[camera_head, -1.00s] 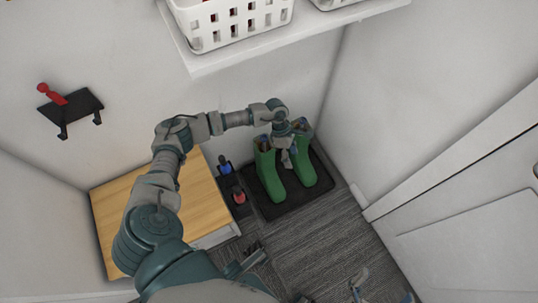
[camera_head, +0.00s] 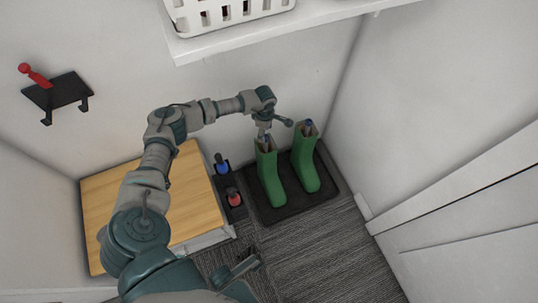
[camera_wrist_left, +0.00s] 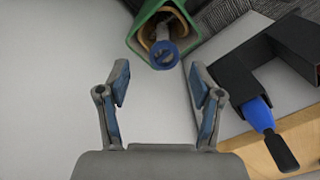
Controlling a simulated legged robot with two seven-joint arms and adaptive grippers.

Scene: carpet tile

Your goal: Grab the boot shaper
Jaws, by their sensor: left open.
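Two green boots stand upright on a dark tray (camera_head: 291,214), the left boot (camera_head: 270,180) and the right boot (camera_head: 306,170). A shaper with a blue end (camera_head: 309,126) sticks out of the right boot. In the left wrist view, a shaper with a round blue end (camera_wrist_left: 164,53) sits inside the green opening of a boot (camera_wrist_left: 142,28). My left gripper (camera_head: 263,134) is above the top of the left boot and partly hides its opening. It is open and empty in the left wrist view (camera_wrist_left: 158,84), with the blue end just beyond its fingertips, roughly centred between them.
A black holder beside the tray carries a blue-topped item (camera_head: 222,164) and a red-topped item (camera_head: 234,196). A wooden-topped bench (camera_head: 197,205) stands left. A black wall rack (camera_head: 60,92) holds a red item (camera_head: 35,76). A shelf with a white basket (camera_head: 232,14) is above.

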